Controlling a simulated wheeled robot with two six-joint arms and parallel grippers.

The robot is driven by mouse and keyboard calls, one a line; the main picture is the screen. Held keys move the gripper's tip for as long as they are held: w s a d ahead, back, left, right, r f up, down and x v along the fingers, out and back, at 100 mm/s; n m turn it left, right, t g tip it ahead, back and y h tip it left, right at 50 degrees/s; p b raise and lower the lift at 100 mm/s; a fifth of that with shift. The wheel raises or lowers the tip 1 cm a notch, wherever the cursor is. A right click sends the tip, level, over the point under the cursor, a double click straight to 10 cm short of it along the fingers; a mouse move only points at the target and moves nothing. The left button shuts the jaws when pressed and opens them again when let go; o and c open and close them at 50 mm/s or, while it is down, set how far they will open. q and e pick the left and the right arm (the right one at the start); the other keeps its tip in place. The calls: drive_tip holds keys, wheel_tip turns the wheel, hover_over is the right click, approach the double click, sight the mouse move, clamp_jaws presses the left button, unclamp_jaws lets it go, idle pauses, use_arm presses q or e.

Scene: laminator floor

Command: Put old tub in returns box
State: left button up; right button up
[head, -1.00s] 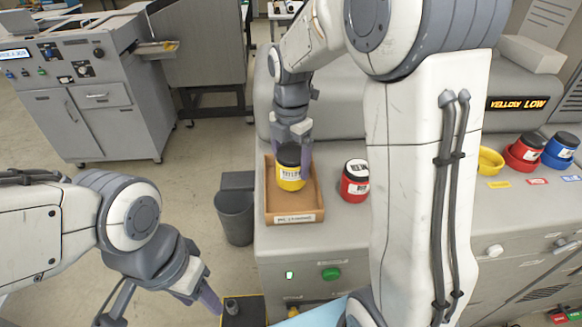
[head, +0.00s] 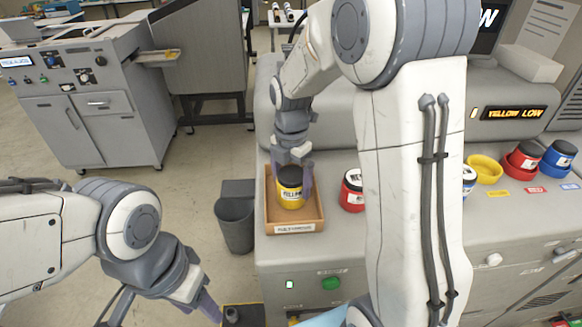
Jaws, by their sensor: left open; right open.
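A yellow tub (head: 291,194) with a black lid and a white label stands upright inside a shallow tan box (head: 296,229) with a label on its front edge, on the grey machine's top. My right gripper (head: 292,172) is open, with its fingers around the top of this tub. The far finger and the tub's underside are hidden. My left gripper (head: 205,303) is open and empty, low at the left in front of the machine.
A red tub (head: 352,190) stands just right of the box, partly behind my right arm. A grey bin (head: 235,222) stands on the floor left of the machine.

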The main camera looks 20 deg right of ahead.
wheel_tip(320, 180, up, 12)
drive_tip(key=shift+f+b, duration=0.1)
drive_tip(key=shift+b, duration=0.6)
drive_tip(key=s+a+f+m, duration=0.4)
drive_tip(key=s+a+m, duration=0.4)
drive_tip(key=s+a, duration=0.4)
drive_tip(key=s+a+f+m, duration=0.1)
drive_tip(key=s+f+m, duration=0.1)
drive_tip(key=s+m, duration=0.2)
drive_tip(key=s+a+f+m+y, duration=0.1)
drive_tip(key=s+f+m, duration=0.2)
drive_tip(key=s, duration=0.4)
drive_tip(key=shift+s+f+m, duration=0.3)
drive_tip(key=shift+s+m, duration=0.05)
drive_tip(key=shift+m, duration=0.45)
